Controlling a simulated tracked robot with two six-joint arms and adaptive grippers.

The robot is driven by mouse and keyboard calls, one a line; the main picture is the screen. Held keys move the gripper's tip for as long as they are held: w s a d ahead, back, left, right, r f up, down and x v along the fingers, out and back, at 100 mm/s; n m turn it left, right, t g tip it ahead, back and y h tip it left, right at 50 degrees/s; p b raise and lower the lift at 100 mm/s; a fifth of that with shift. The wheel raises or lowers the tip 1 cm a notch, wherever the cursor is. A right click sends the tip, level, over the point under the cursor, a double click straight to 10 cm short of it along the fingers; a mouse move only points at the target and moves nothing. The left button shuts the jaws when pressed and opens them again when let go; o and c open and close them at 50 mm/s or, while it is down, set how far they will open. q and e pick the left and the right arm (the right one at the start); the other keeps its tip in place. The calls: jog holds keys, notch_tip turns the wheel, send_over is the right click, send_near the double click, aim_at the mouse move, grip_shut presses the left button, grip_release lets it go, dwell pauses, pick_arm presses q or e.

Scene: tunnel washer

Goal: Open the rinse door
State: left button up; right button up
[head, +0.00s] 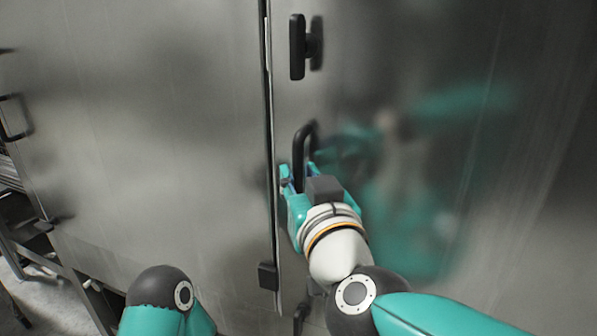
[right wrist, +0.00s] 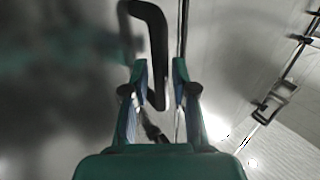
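The rinse door appears to be the shiny steel panel (head: 420,60) on the right in the head view. It looks shut along a dark vertical seam. Its black bar handle (head: 308,135) stands near that seam and also shows in the right wrist view (right wrist: 154,45). My right gripper (head: 298,168) is at the handle's lower part. In the right wrist view my right gripper (right wrist: 160,72) has its two fingers apart, with the handle's lower end between them and gaps showing on both sides. Of my left arm only a joint shows; its gripper is out of view.
A black upright latch or grip (head: 297,47) sits above the handle. A small black block (head: 267,276) is low by the seam. A plain steel panel (head: 150,130) fills the left side. A metal rack (head: 30,235) stands at the far left.

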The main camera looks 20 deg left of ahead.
jog(key=shift+w+a, duration=0.35)
jog(key=shift+w, duration=0.25)
grip_shut()
